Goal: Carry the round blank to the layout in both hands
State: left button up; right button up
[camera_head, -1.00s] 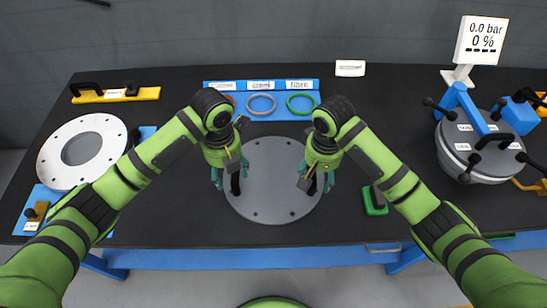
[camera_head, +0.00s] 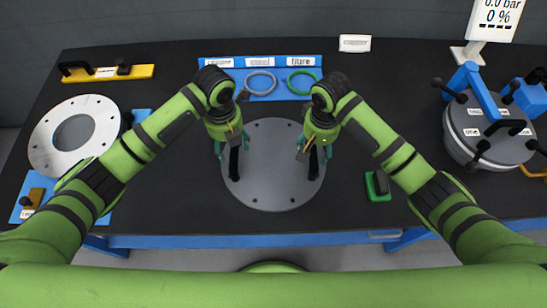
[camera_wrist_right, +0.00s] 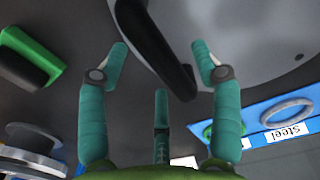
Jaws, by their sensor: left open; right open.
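The round blank (camera_head: 268,178) is a grey disc with small holes near its rim, lying flat on the dark table in the middle of the head view. A black handle (camera_head: 234,164) stands on its left side and another (camera_head: 313,163) on its right. My left gripper (camera_head: 231,152) is open at the left handle. My right gripper (camera_head: 314,150) is open at the right handle. In the right wrist view, the black handle (camera_wrist_right: 155,45) passes between the spread teal fingers of my right gripper (camera_wrist_right: 160,58). I cannot tell which item is the layout.
A white flange ring (camera_head: 46,137) lies on a blue board at the left. A labelled blue tray (camera_head: 227,74) with coloured rings sits behind the blank. A green block (camera_head: 378,186) lies to the right. A lidded grey vessel (camera_head: 463,151) and gauge (camera_head: 497,20) stand far right.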

aim_at(232, 151)
pick_arm(q)
notch_tip(232, 151, down, 3)
jog(key=shift+s+f, duration=0.1)
jog(key=shift+f, duration=0.05)
pick_arm(e)
notch_tip(232, 151, down, 3)
jog(key=shift+s+f, duration=0.15)
pick_arm(q)
jog(key=shift+f, duration=0.1)
pick_arm(e)
jog(key=shift+f, duration=0.1)
pick_arm(q)
grip_shut()
pick_arm(e)
grip_shut()
pick_arm(q)
jog(key=shift+w+d+r, duration=0.1)
jog(key=shift+w+r, duration=0.1)
jog(key=shift+r, duration=0.05)
pick_arm(e)
jog(key=shift+w+a+r, duration=0.1)
jog(key=shift+w+r, duration=0.15)
